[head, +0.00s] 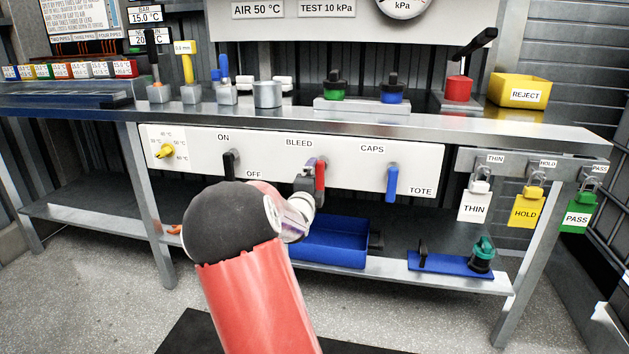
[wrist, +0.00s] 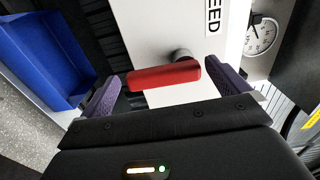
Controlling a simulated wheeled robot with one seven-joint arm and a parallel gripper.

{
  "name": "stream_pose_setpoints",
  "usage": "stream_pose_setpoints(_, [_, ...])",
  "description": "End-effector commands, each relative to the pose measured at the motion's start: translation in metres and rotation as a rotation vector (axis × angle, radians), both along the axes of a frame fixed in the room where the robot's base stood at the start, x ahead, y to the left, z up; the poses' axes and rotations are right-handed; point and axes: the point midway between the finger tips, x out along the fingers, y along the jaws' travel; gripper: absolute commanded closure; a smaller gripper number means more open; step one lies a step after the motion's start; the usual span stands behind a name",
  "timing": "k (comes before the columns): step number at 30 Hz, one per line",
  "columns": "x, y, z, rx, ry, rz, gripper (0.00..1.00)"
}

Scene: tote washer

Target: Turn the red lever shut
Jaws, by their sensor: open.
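The red lever (head: 320,177) is on the white panel under the BLEED label, hanging downward. In the wrist view the red lever (wrist: 163,75) runs crosswise in the picture, its pivot at the panel, between the two purple fingers. My gripper (wrist: 162,76) is open, with one finger on each side of the lever and visible space on both sides. In the head view my gripper (head: 309,172) is at the lever, partly hidden by my own arm.
A black lever (head: 231,164) by ON and OFF is left on the panel, a blue lever (head: 392,183) right under CAPS. A blue bin (head: 335,243) stands on the shelf below. A yellow knob (head: 165,151) is at the far left. The worktop (head: 420,124) edge runs above.

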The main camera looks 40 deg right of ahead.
Motion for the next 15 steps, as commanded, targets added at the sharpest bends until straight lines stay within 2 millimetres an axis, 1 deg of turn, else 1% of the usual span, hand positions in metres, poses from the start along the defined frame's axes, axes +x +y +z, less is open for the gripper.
stream_pose_setpoints(1, [-0.005, 0.009, 0.0, 0.003, 0.0, 0.003, 0.0])
stream_pose_setpoints(6, [-0.019, 0.028, 0.0, 0.001, 0.002, 0.003, 0.0])
stream_pose_setpoints(9, [-0.023, 0.033, 0.0, 0.0, 0.001, 0.002, 0.0])
stream_pose_setpoints(15, [-0.025, 0.035, -0.001, 0.0, 0.004, 0.001, 0.0])
